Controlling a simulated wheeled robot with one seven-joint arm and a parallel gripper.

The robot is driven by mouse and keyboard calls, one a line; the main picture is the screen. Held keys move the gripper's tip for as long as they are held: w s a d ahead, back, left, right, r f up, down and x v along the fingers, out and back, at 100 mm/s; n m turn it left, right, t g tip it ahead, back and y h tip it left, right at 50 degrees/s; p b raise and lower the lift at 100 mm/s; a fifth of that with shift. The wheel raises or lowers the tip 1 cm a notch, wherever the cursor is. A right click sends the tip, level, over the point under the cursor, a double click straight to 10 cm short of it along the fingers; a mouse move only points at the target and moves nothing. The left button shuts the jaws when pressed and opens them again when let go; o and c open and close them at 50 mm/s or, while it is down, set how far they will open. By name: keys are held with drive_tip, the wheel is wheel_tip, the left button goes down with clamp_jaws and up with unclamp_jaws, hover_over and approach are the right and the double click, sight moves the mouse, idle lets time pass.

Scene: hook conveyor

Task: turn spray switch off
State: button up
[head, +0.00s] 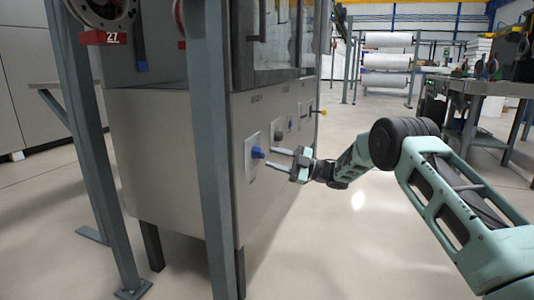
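My gripper (271,157) points left at the blue knob. Its two fingers are apart with nothing visible between them. The fingertips are just to the right of the knob; I cannot tell whether they touch it.
Grey steel posts (207,150) stand in front of the cabinet at left. A red tag marked 27 (112,38) hangs at upper left. Glass doors (275,35) are above the switches. A workbench (485,86) with tools stands at right. The floor (350,225) in front is clear.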

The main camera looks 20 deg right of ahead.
drive_tip(key=p+v, duration=0.4)
drive_tip(key=v, duration=0.9)
drive_tip(key=shift+s+d+f, duration=0.15)
drive_tip(key=shift+d, duration=0.15)
drive_tip(key=w+r+m+t+h, duration=0.5)
drive_tip(key=r+m+t+h, duration=0.35)
drive_tip(key=m+h, duration=0.5)
drive_tip(key=s+a+f+m+g+h, duration=0.1)
drive_tip(key=s+f+m+g+h, duration=0.2)
drive_tip(key=s, duration=1)
drive_tip(key=s+a+f+m+g+h, duration=0.15)
drive_tip(key=s+m+g, duration=0.3)
drive_tip(key=s, duration=0.75)
drive_tip(key=s+a+f+m+g+h, duration=0.1)
drive_tip(key=s+f+m+g+h, duration=0.3)
drive_tip(key=s, duration=0.9)
drive_tip(key=s+a+r+n+g+y+p, duration=0.1)
drive_tip(key=s+a+r+n+g+p, duration=0.15)
drive_tip(key=s+a+r+n, duration=0.45)
drive_tip(key=s+a+r+n+g+y+p, duration=0.1)
drive_tip(key=s+a+r+n+y+p, duration=0.15)
drive_tip(key=s+a, duration=0.8)
wheel_tip(320, 180, up, 38)
drive_tip(key=w+a+p, duration=0.1)
drive_tip(key=w+p, duration=0.1)
drive_tip(key=p, duration=3.6)
drive_tip(key=shift+a+f+m+h, duration=0.15)
drive_tip(key=shift+a+m+h, duration=0.05)
drive_tip(key=shift+m+h, duration=0.15)
